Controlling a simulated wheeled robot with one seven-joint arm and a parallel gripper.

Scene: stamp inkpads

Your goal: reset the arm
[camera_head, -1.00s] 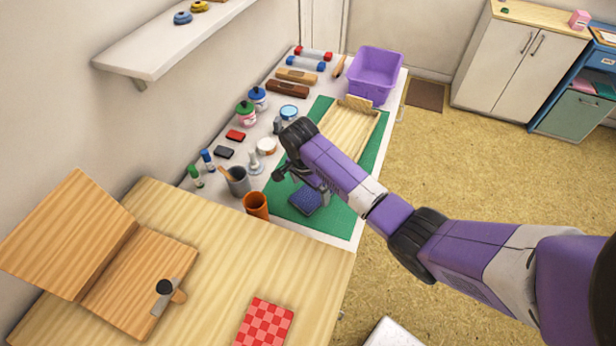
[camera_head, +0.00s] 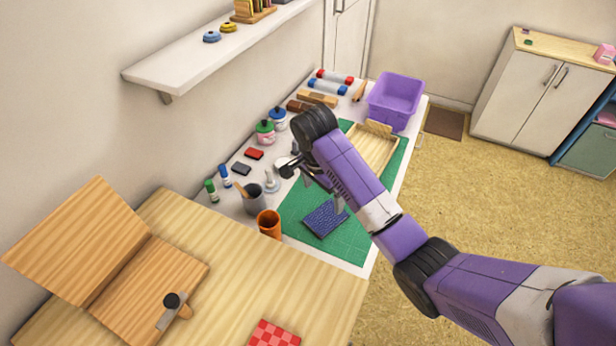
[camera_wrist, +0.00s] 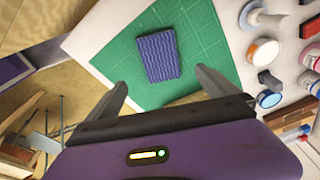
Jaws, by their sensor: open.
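My gripper (camera_head: 325,188) is raised above the green cutting mat (camera_head: 353,240) on the white table, at the end of my purple arm. In the wrist view my gripper (camera_wrist: 165,92) shows its two fingers spread wide with nothing between them. A blue pad with a wavy pattern (camera_head: 325,219) lies on the mat below the fingers. The blue pad also shows in the wrist view (camera_wrist: 162,54), beyond the fingertips and apart from them.
An orange cup (camera_head: 269,224), a grey cup (camera_head: 252,200), bottles and small inkpads stand along the left. A wooden tray (camera_head: 378,150) and a purple bin (camera_head: 397,97) are at the back. A wall shelf (camera_head: 215,50) overhangs at upper left. Floor at right is open.

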